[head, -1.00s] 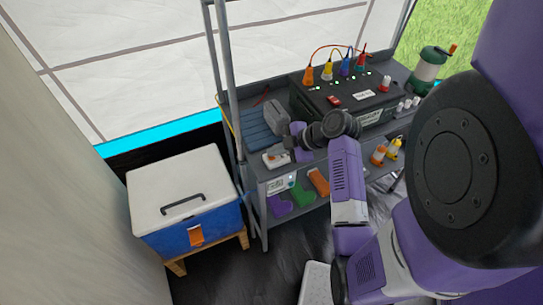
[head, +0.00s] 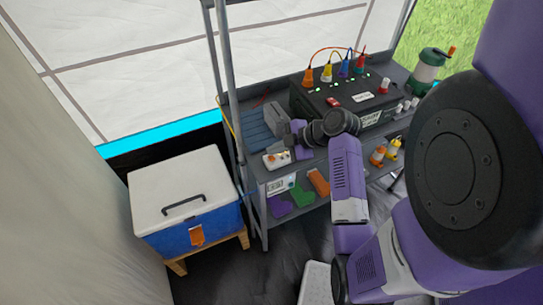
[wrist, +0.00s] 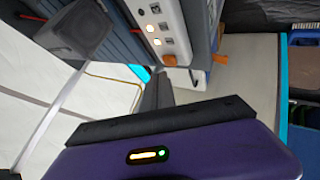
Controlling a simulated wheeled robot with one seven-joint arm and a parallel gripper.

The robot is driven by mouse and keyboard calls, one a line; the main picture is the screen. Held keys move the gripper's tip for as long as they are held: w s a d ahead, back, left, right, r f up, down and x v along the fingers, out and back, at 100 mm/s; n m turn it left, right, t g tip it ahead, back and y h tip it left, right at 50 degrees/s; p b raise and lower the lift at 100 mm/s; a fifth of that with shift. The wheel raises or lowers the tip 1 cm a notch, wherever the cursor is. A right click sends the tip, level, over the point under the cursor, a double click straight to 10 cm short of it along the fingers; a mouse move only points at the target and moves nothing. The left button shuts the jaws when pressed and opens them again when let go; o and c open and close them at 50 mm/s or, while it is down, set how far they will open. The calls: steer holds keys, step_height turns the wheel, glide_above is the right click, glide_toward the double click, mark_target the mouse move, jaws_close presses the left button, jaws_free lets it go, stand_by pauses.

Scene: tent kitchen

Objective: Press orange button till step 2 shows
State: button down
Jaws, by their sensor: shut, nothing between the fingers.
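A small white control box (head: 276,160) sits at the left front corner of the shelf top in the head view, with small coloured spots on its face. It also shows in the wrist view (wrist: 172,14), with several small bright round spots in warm and white tones. In the wrist view my gripper (wrist: 165,120) is shut and empty, with a visible gap to the box. Contact with the button cannot be seen.
A black power unit (head: 345,98) with coloured plugs stands right of my gripper. A grey block (head: 275,115) stands behind the box. A blue cooler with a white lid (head: 180,185) is at left.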

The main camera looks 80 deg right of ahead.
mark_target(275, 158)
step_height(275, 158, up, 5)
steer(key=p, duration=0.4)
steer(key=shift+r, duration=0.1)
stand_by(1.0)
